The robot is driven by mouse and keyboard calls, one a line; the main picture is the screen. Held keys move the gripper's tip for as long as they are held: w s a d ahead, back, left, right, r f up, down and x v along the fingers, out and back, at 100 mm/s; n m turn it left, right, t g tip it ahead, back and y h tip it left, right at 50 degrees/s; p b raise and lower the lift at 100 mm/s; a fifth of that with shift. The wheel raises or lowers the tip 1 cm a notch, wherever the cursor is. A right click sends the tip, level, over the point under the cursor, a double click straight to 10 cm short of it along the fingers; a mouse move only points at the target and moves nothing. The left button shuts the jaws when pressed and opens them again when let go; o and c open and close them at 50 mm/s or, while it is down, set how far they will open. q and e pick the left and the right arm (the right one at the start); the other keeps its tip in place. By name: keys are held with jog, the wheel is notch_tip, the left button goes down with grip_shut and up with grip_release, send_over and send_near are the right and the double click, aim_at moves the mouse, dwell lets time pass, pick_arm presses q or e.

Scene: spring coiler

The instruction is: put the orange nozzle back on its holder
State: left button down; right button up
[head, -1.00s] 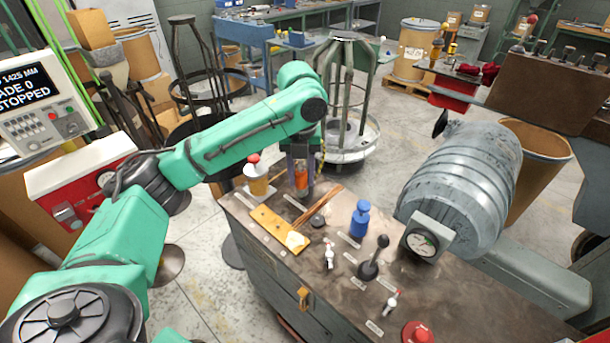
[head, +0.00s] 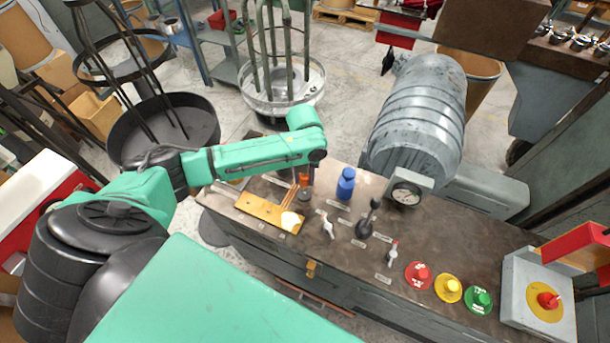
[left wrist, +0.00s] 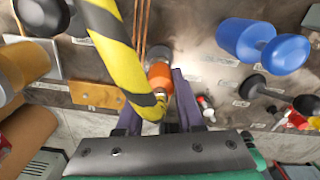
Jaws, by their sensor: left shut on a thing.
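The orange nozzle (head: 304,182) is upright between the fingers of my left gripper (head: 305,175), which is shut on it, low over the bench top. In the left wrist view the nozzle (left wrist: 160,75) shows orange between the purple fingers (left wrist: 158,92). A yellow-and-black striped hose (left wrist: 112,40) crosses in front and reaches the nozzle's near end. A small dark shape lies beside the nozzle there; I cannot tell whether it is the holder. Whether the nozzle touches the bench is hidden. My right gripper is not in view.
Red, yellow and green buttons line the right front.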

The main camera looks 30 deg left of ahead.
pick_arm(q)
jog(key=shift+a+f, duration=0.2)
jog(key=shift+f, duration=0.75)
jog(key=shift+d+f, duration=0.1)
jog(key=shift+d, duration=0.15)
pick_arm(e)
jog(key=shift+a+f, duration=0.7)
pick_arm(q)
jog(key=shift+s, duration=0.1)
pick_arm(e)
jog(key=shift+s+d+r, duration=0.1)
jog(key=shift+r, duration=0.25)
pick_arm(q)
jog(key=shift+f, duration=0.55)
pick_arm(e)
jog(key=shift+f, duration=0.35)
pick_arm(q)
jog(key=shift+c, duration=2.3)
grip_release()
